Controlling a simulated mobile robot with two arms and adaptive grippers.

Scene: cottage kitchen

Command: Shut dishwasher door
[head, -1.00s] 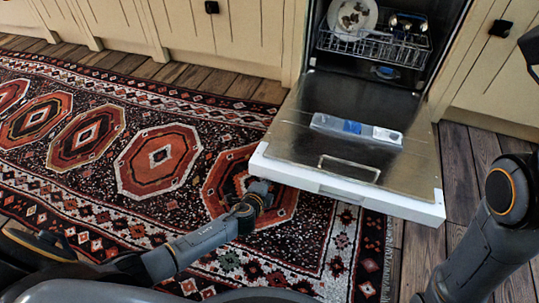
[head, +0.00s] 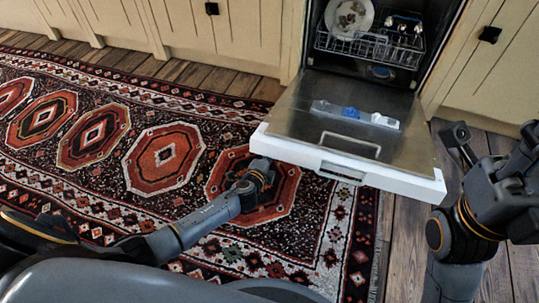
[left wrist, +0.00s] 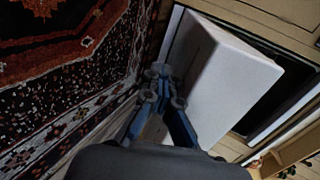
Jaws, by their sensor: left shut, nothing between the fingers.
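The dishwasher door (head: 290,110) hangs partly open, tilted up a little from flat, with its white front edge (head: 400,182) toward me. My left gripper (head: 264,164) is by the door's left front corner, low at its edge. In the left wrist view my left gripper (left wrist: 162,78) is shut and empty beside the white door panel (left wrist: 235,85); I cannot tell whether they touch. My right arm is at the right, near the door's right corner. A dark part (head: 456,138) there may be its gripper; its jaws are unclear.
The lower rack (head: 350,45) inside the dishwasher holds a plate (head: 349,18) and several small items. A patterned rug (head: 110,200) covers the floor at the left. Cream cabinets (head: 250,40) stand on both sides of the dishwasher.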

